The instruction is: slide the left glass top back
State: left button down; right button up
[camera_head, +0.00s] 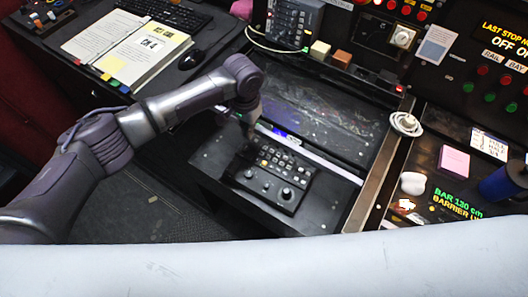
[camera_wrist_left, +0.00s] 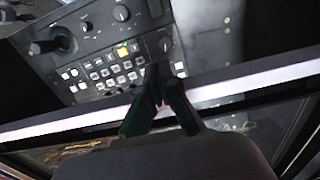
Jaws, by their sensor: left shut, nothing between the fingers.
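The left glass top (camera_head: 325,112) is a dark, scratched, reflective pane in the middle of the head view, with a bright strip (camera_head: 318,160) along its near edge. In the left wrist view the bright strip (camera_wrist_left: 250,84) crosses behind my fingers. A black panel of keys and knobs (camera_head: 274,176) lies uncovered in front of the strip; its keys also show in the wrist view (camera_wrist_left: 108,67). My left gripper (camera_head: 250,128) is shut and empty, pointing down at the strip's left end; in the wrist view its fingertips (camera_wrist_left: 165,72) overlap the strip. Contact cannot be told.
An open binder (camera_head: 130,50), a mouse (camera_head: 192,59) and a keyboard (camera_head: 165,12) lie at the upper left. A metal rail (camera_head: 375,175) borders the pane on the right. Beyond it are a pink note pad (camera_head: 454,161) and a blue cylinder (camera_head: 502,183).

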aim_at(267, 107)
pick_arm(q)
jog(key=shift+w+d, duration=0.45)
jog(key=shift+w, duration=0.1)
jog(key=w+d+b, duration=0.1)
jog(key=b, duration=0.1)
jog(key=w+d+b, duration=0.1)
jog(key=w+b, duration=0.1)
jog(key=w+d+b, duration=0.1)
jog(key=w+b, duration=0.1)
jog(key=shift+d+f, duration=0.15)
jog(key=shift+d, duration=0.15)
jog(key=shift+w+d+b, duration=0.8)
jog(key=shift+w+b, duration=0.3)
jog(key=shift+b, duration=1)
jog(key=shift+r, duration=0.2)
